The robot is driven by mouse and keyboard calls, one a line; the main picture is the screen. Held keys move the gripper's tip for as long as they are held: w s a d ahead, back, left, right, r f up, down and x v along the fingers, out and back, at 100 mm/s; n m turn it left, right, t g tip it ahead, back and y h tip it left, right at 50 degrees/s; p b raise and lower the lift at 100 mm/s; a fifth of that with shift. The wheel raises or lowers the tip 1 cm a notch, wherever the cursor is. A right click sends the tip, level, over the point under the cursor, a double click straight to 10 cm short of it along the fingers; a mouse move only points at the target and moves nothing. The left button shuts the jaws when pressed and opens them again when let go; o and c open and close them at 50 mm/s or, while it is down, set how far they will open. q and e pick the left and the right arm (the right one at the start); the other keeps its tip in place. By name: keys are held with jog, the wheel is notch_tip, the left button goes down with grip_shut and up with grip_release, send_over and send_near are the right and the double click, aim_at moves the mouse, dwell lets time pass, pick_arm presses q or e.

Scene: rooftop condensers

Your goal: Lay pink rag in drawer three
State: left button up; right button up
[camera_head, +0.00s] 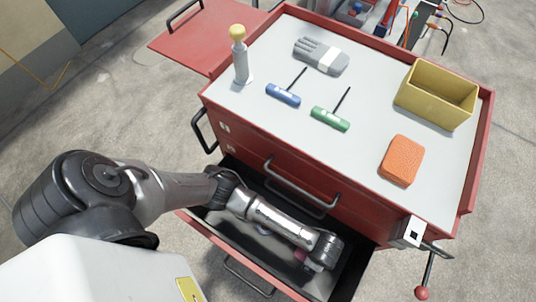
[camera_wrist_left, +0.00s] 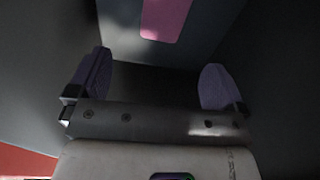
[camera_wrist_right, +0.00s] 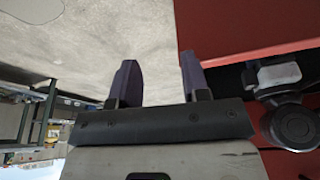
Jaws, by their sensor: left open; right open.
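The pink rag (camera_wrist_left: 165,18) lies flat on a dark surface beyond my left fingertips in the left wrist view, cut off by the top edge. A small pink patch (camera_head: 301,255) shows beside my left wrist in the head view. My left gripper (camera_wrist_left: 155,76) is open, its purple fingers apart with nothing between them. My left arm reaches down into an open dark drawer (camera_head: 345,284) of the red cart; I cannot read this drawer's number. My right gripper (camera_wrist_right: 158,75) is open and empty, with pale floor and a red panel beyond it.
On the red cart's grey top (camera_head: 230,95) are a yellow bin (camera_head: 436,95), an orange sponge (camera_head: 401,160), a grey glove (camera_head: 321,56), blue (camera_head: 283,95) and green (camera_head: 330,119) T-handle tools. A red-ball lever (camera_head: 421,293) hangs at the cart's front right corner.

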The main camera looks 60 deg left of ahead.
pick_arm(q)
jog(key=s+a+r+n+t+h, duration=0.1)
jog(key=s+a+r+n+h, duration=0.1)
jog(key=s+r+n+h, duration=0.3)
jog(key=s+a+r+n+t+y, duration=0.1)
jog(key=s+a+r+n+y, duration=0.1)
jog(key=a, duration=0.8)
jog(key=s+a+r+n+t+y, duration=0.1)
jog(key=s+a+r+n+y, duration=0.2)
jog(key=a, duration=0.7)
jog(key=shift+s+r+n+t, duration=0.3)
jog(key=shift+s+r+n, duration=0.3)
jog(key=shift+r, duration=0.15)
jog(key=shift+a, duration=0.1)
